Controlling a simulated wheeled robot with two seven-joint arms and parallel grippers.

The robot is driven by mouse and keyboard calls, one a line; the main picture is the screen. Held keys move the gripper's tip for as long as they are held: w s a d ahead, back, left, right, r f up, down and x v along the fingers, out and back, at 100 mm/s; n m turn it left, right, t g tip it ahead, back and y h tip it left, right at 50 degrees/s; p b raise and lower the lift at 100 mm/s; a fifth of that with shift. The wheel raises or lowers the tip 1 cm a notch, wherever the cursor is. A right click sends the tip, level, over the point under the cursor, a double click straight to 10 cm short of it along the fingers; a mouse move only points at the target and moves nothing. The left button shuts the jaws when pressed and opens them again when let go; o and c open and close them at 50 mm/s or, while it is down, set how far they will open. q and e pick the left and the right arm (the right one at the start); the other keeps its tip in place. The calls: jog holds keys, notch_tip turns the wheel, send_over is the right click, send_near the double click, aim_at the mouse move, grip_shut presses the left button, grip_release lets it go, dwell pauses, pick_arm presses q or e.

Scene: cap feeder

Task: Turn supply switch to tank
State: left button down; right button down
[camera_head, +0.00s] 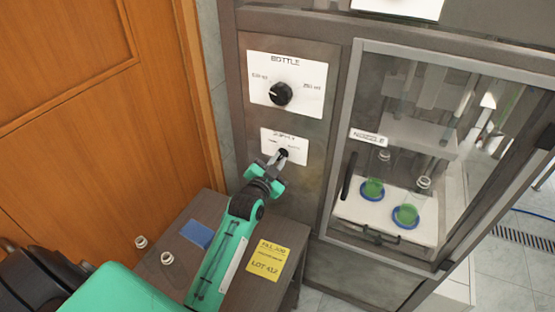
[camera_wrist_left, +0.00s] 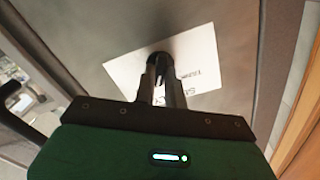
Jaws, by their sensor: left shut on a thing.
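The supply switch (camera_head: 283,153) is a small dark knob on a white label plate (camera_head: 300,150) low on the machine's front panel. Above it is the bottle dial (camera_head: 280,94), a black knob on its own white plate. My left gripper (camera_head: 279,160) reaches up to the supply switch and is shut on it. In the left wrist view the two fingers (camera_wrist_left: 162,85) close around the dark switch in front of the white plate (camera_wrist_left: 190,62). The fingers hide much of the switch, and its exact pointing direction cannot be read. My right gripper is not in view.
A small table (camera_head: 200,225) stands below the panel with a blue pad (camera_head: 197,235), a yellow note (camera_head: 268,260) and white caps (camera_head: 167,258). To the right, a glass-doored cabinet (camera_head: 352,100) holds bottles with green liquid (camera_head: 407,214). A wooden door (camera_head: 90,110) is at left.

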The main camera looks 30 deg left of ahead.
pick_arm(q)
jog(key=n+p, duration=0.1)
jog(key=n, duration=0.2)
jog(key=shift+n, duration=0.4)
jog(key=n+p, duration=0.1)
jog(key=n, duration=0.2)
jog(key=shift+n+p, duration=0.3)
jog(key=shift+p, duration=0.1)
jog(key=n+p, duration=0.1)
jog(key=n, duration=0.3)
jog(key=shift+a+n+p, duration=0.1)
jog(key=shift+n+p, duration=0.3)
jog(key=shift+n, duration=1.5)
jog(key=c, duration=1.5)
grip_release()
jog(key=shift+o, duration=0.2)
jog(key=shift+s+f, duration=0.1)
jog(key=shift+s, duration=0.05)
